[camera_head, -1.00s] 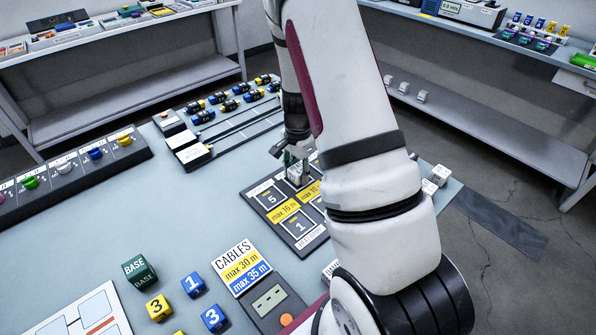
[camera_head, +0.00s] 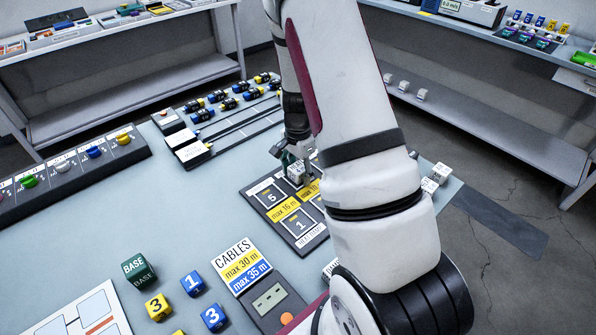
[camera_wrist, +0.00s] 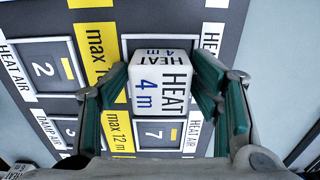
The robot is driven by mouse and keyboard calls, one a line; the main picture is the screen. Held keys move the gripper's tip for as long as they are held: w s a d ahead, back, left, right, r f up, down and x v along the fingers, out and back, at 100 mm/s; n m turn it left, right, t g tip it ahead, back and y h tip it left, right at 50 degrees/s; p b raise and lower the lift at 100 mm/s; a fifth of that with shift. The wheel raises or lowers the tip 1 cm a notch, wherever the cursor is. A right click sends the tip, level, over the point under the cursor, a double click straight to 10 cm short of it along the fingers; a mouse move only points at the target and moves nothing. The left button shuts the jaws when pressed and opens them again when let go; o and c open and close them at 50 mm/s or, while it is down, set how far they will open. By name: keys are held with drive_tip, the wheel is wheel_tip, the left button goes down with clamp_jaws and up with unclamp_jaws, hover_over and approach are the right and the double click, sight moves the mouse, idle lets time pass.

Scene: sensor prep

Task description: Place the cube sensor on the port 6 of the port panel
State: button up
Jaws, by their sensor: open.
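The cube sensor is white and reads HEAT 4 m; it stands on the port panel in the wrist view (camera_wrist: 160,85) and shows small in the head view (camera_head: 296,171). The port panel (camera_head: 246,192) is a dark board with framed, numbered squares. In the wrist view, port 2 (camera_wrist: 44,70) is left of the cube and port 7 (camera_wrist: 156,134) is just below it. The number under the cube is hidden. My gripper (camera_wrist: 163,80) is open, its green fingers on either side of the cube. In the head view my gripper (camera_head: 286,152) is partly hidden by my arm.
White cubes (camera_head: 434,180) stand at the table's right edge. A rail rack with blue, black and yellow pieces (camera_head: 232,104) lies behind the panel. A CABLES card (camera_head: 240,266), number cubes (camera_head: 193,284) and a green BASE cube (camera_head: 138,269) are in front. The left-middle table is clear.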

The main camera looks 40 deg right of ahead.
sight(298, 168)
wheel_tip(298, 168, up, 12)
drive_tip(key=s+a+r+n+t, duration=0.1)
drive_tip(key=s+a+r+n, duration=0.25)
drive_tip(key=a+r, duration=0.55)
drive_tip(key=s+a+r+n+t, duration=0.1)
drive_tip(key=s+a+r+n, duration=0.4)
drive_tip(key=s+n, duration=0.2)
drive_tip(key=s+a+r+n+t, duration=0.1)
drive_tip(key=s+a+r+n, duration=0.4)
drive_tip(key=s, duration=0.7)
drive_tip(key=shift+a+r+n+t+p, duration=0.35)
drive_tip(key=shift+n+t, duration=0.05)
drive_tip(key=shift+n, duration=0.65)
